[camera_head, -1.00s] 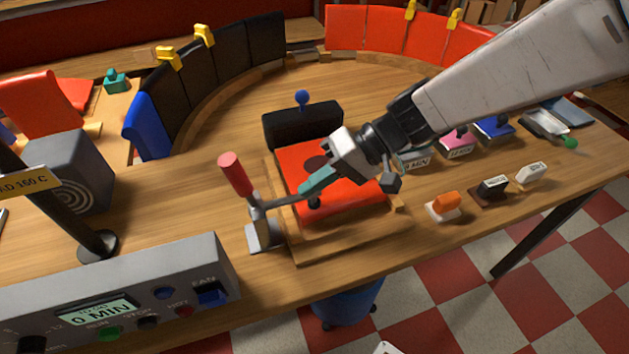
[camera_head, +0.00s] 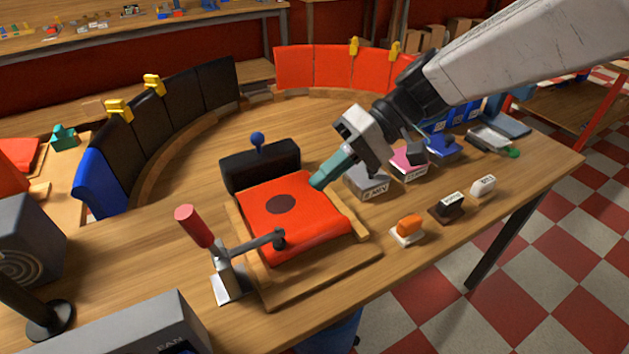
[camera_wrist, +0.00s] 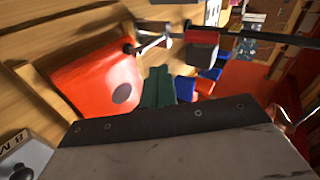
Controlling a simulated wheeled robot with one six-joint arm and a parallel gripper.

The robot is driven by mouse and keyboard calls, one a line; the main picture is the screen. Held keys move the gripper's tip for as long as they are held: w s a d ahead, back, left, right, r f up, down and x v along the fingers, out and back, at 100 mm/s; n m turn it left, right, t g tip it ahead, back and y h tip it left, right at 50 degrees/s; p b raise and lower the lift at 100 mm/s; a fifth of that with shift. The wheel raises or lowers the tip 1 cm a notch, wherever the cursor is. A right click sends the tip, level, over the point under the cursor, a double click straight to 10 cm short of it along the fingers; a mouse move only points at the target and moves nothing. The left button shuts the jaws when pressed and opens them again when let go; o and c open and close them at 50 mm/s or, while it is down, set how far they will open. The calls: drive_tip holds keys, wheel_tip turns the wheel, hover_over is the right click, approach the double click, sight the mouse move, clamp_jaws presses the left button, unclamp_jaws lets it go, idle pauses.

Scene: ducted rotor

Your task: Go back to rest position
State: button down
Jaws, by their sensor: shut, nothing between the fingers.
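My gripper (camera_head: 318,183) has green fingers and is shut and empty. In the head view it hangs in the air over the right back part of the orange-red panel, beside its dark round spot. The panel (camera_head: 310,222) lies on a wooden fixture (camera_head: 330,282) on the table. A toggle clamp with a red handle (camera_head: 194,226) stands at the fixture's left, its arm reaching over the panel's front left part. In the wrist view the green fingertips (camera_wrist: 158,78) are together, and the panel (camera_wrist: 90,75) lies to their left.
A black block with a blue knob (camera_head: 258,165) stands behind the panel. Labelled blocks (camera_head: 368,182) and stamps (camera_head: 408,228) stand to the right. A curved row of black and red panels (camera_head: 310,68) lines the back. A grey control box (camera_head: 140,330) is at front left.

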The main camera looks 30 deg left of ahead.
idle(0.5)
drive_tip(key=s+d+r+m+t+h, duration=0.1)
drive_tip(key=s+d+m+t+h, duration=0.1)
drive_tip(key=d, duration=1.3)
drive_tip(key=s+d+r+m+t+h, duration=0.1)
drive_tip(key=s+d+m+t, duration=0.3)
drive_tip(key=d, duration=1.1)
drive_tip(key=s+d+r+m+t+h, duration=0.1)
drive_tip(key=s+d+m+t+h, duration=0.2)
drive_tip(key=d, duration=1.2)
drive_tip(key=m+t, duration=0.1)
drive_tip(key=m, duration=0.2)
drive_tip(key=shift+r+h, duration=0.3)
drive_tip(key=shift+a, duration=0.15)
